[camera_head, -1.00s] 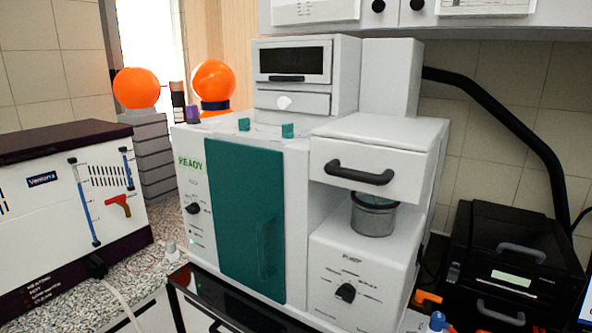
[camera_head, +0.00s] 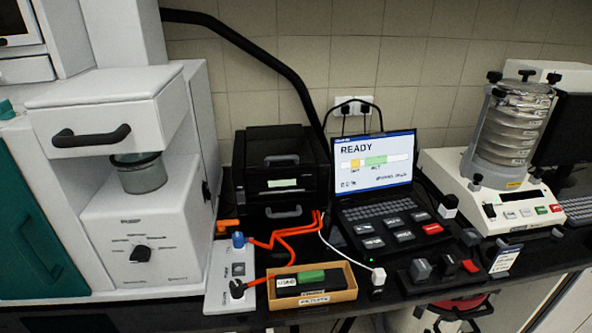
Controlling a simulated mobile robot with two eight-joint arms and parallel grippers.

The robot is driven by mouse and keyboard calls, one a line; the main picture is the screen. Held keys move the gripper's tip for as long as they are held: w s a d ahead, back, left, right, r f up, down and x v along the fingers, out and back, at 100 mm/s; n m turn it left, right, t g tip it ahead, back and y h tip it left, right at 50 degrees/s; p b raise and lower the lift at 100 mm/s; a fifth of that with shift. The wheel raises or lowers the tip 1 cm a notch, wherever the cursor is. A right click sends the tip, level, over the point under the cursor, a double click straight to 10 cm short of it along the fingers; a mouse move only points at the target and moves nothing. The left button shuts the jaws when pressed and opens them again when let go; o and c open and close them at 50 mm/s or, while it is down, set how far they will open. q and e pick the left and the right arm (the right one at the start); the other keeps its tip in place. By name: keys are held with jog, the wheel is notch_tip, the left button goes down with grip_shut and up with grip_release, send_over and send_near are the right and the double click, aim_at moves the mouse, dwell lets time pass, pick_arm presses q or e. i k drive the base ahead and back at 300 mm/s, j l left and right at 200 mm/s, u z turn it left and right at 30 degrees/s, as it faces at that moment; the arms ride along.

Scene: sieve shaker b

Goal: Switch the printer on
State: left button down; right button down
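The printer is most likely the black box-shaped machine (camera_head: 276,170) in the middle of the head view, against the tiled wall. It has a small lit greenish display (camera_head: 282,183) on its front and grey handles above and below the display. I cannot make out a power switch on it. Neither of my grippers shows in the head view.
A laptop-like console (camera_head: 380,190) reading READY stands right of the printer. A wooden tray (camera_head: 313,296) lies in front. A white machine with a drawer (camera_head: 110,110) is at left, a sieve shaker (camera_head: 510,130) at right. Small blocks (camera_head: 420,270) crowd the bench's front edge.

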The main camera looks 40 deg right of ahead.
aim_at(239, 195)
jog(key=k+l+z, duration=0.15)
jog(key=l, duration=0.15)
jog(key=k+l+z, duration=0.15)
jog(key=l, duration=0.15)
jog(key=k+l+z, duration=0.1)
jog(key=l, duration=0.25)
jog(key=k+l+z, duration=0.15)
jog(key=l, duration=0.2)
jog(key=l+z, duration=0.15)
jog(key=l, duration=0.2)
jog(key=k, duration=0.05)
